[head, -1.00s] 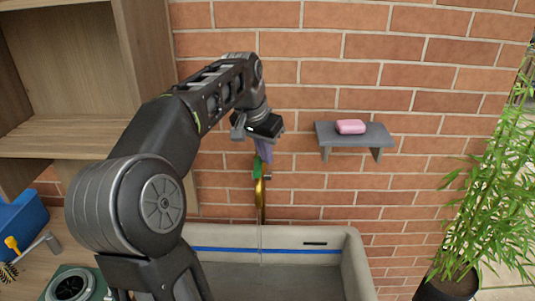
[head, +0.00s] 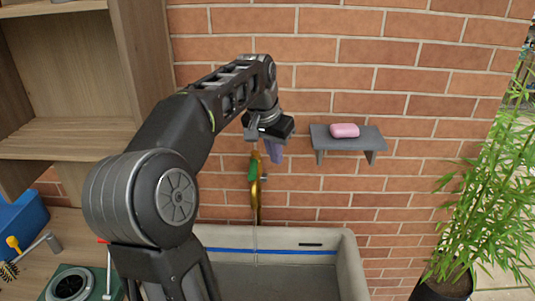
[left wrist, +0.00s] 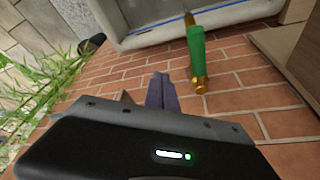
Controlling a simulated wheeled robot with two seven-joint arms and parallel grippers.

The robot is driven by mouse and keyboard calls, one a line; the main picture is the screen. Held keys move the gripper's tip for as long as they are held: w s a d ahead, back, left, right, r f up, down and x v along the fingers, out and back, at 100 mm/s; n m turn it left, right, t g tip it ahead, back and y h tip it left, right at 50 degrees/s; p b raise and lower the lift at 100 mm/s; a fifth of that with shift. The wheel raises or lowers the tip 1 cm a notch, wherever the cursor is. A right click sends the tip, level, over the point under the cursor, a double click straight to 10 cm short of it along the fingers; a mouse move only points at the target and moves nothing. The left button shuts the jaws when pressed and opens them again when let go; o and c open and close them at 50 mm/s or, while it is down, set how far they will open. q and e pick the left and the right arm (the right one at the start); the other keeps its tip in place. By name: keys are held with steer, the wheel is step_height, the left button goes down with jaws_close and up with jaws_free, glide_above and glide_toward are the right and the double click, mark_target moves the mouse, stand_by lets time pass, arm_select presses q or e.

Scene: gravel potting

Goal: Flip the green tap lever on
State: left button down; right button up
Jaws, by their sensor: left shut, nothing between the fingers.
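The green tap lever (head: 253,170) is on the brass tap (head: 256,202) on the brick wall above the sink. In the left wrist view the lever (left wrist: 197,48) lies along the brass tap body (left wrist: 201,83). My left gripper (head: 275,153) is close to the upper part of the tap, just right of the lever in the head view. Its purple fingers (left wrist: 162,92) are shut and empty, with a visible gap to the lever in the left wrist view. A thin pale vertical line runs from the tap down into the sink. My right gripper is not in view.
A grey wall shelf (head: 374,139) with pink soap (head: 344,130) is right of the gripper. The pale sink (head: 348,262) is below. A wooden cabinet (head: 139,90) stands at left, and a potted bamboo plant (head: 487,215) at right. Bare brick surrounds the tap.

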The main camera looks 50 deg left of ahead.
arm_select(q)
step_height(320, 180, up, 9)
steer(key=s+a+p, duration=0.2)
steer(key=shift+s+a+p, duration=0.15)
steer(key=shift+p, duration=0.15)
steer(key=shift+r, duration=0.1)
stand_by(0.3)
